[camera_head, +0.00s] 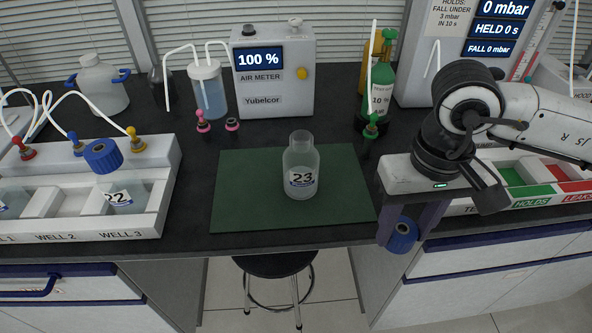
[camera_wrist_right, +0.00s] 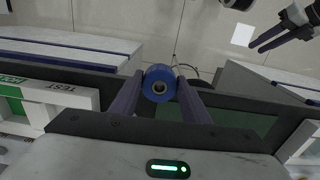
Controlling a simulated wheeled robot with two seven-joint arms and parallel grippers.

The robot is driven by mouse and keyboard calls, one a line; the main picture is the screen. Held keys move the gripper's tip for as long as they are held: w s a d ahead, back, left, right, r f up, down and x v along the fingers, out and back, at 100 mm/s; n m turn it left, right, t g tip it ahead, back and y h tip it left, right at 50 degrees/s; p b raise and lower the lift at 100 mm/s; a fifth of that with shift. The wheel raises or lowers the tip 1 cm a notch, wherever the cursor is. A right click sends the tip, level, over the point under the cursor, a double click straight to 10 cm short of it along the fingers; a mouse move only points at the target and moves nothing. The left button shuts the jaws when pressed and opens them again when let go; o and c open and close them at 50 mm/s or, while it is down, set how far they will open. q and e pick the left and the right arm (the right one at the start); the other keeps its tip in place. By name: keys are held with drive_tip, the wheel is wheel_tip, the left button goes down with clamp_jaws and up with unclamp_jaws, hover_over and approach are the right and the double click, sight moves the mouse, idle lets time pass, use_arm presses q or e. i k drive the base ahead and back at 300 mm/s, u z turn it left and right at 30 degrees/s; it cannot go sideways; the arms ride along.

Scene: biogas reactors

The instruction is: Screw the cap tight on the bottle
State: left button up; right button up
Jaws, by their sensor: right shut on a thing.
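The clear glass bottle (camera_head: 301,165) marked 23 stands upright on the green mat (camera_head: 245,190), its neck uncapped. My right gripper (camera_head: 404,228) points down and is shut on a blue cap (camera_head: 402,237), to the right of the bottle and in front of the bench edge, apart from the bottle. In the right wrist view the cap (camera_wrist_right: 159,83) sits between the two finger tips, with a round opening facing the camera. My left gripper (camera_wrist_right: 272,38) shows only at the upper right of the right wrist view; its jaw gap is unclear.
A well rack (camera_head: 90,235) at the left holds a bottle marked 22, with another blue cap (camera_head: 103,156) above it. The air meter (camera_head: 272,75) and a tubed bottle (camera_head: 208,90) stand behind the mat. A red and green tray (camera_head: 515,200) is at the right. A stool (camera_head: 275,265) is below.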

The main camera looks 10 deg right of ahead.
sight(301, 159)
drive_tip(key=u, duration=1.95)
drive_tip(key=k, duration=1.1)
drive_tip(key=z, duration=1.35)
drive_tip(key=i, duration=0.5)
drive_tip(key=z, duration=0.05)
